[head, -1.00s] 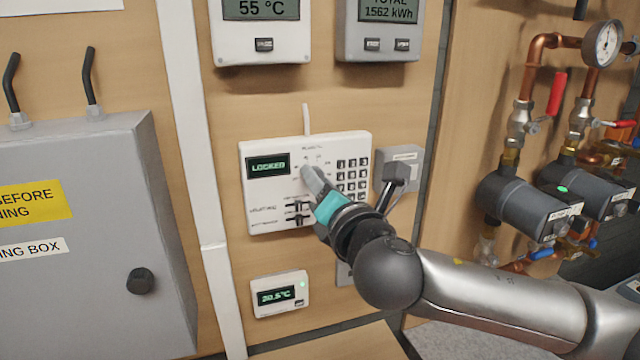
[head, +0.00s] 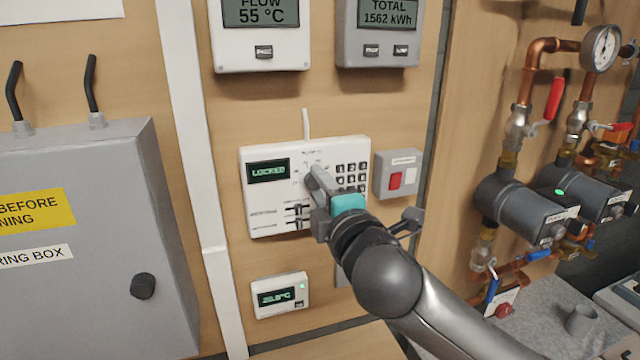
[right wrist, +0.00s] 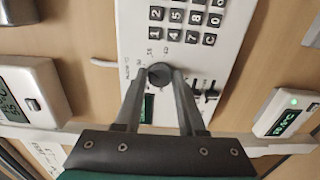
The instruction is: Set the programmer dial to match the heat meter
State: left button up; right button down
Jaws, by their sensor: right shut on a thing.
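The white programmer (head: 258,215) hangs on the wooden wall. Its display (head: 268,170) reads LOCKED, and it has a keypad (head: 351,178) and sliders (head: 297,212). My right gripper (head: 314,176) is at the dial and hides most of it in the head view. In the right wrist view the dark round dial (right wrist: 160,72) sits between the two fingertips of my right gripper (right wrist: 163,78), which is shut on it. Above the programmer, a grey meter (head: 378,42) reads TOTAL 1562 kWh and a white unit (head: 260,50) reads FLOW 55 °C. My left gripper is not in view.
A grey switch box (head: 398,175) with a red switch is just right of the programmer. A small thermostat (head: 280,296) is below. A grey wiring box (head: 80,290) juts out at left. Copper pipes, valves and pumps (head: 525,205) fill the right.

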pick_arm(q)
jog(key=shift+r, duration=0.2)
pick_arm(e)
jog(key=shift+m, duration=0.6)
jog(key=c, duration=0.5)
grip_release()
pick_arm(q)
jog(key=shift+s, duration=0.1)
